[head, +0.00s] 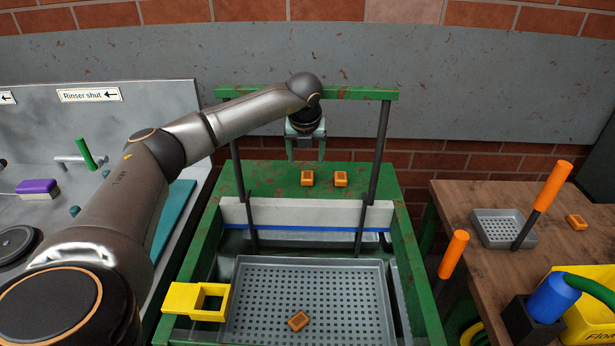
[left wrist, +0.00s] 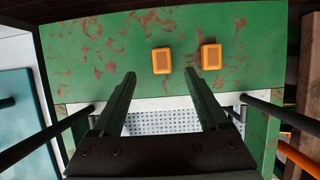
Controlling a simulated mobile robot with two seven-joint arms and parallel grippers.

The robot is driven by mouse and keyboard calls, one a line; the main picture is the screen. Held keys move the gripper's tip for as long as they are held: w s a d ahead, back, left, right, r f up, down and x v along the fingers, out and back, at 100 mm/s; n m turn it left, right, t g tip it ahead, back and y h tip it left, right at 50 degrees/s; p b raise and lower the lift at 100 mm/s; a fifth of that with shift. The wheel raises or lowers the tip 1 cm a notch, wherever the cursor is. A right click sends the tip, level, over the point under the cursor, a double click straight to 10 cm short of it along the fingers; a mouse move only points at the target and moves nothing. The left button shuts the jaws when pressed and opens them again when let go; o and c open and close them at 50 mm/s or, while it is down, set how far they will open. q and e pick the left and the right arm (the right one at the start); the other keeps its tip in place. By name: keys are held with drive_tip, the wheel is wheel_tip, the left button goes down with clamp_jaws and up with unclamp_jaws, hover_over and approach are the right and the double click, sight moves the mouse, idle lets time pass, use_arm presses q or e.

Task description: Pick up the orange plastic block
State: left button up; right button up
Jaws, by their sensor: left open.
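Two small orange blocks with a recessed top, a left one (head: 307,178) and a right one (head: 340,179), lie side by side on the rusty green surface (head: 270,172). In the left wrist view the left block (left wrist: 161,61) appears just past the fingertips, between their lines, and the right block (left wrist: 211,57) lies beyond the right finger. My left gripper (head: 306,156) is open and empty, pointing down above the green surface; it also shows in the left wrist view (left wrist: 160,77). Another orange-brown block (head: 298,321) lies in the grey perforated tray (head: 375,300). My right gripper is not in view.
A white barrier with a blue lower edge (head: 300,217) and dark posts (head: 379,150) stand between the green surface and the tray. A yellow square holder (head: 190,298) is at the tray's left. A wooden table (head: 465,200) at right bears a small tray and another orange block (head: 577,222).

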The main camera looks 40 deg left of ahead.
sight(307, 174)
use_arm(q)
drive_tip(key=x, duration=0.8)
drive_tip(key=shift+d+p, duration=0.15)
drive_tip(key=shift+p, duration=0.15)
clamp_jaws()
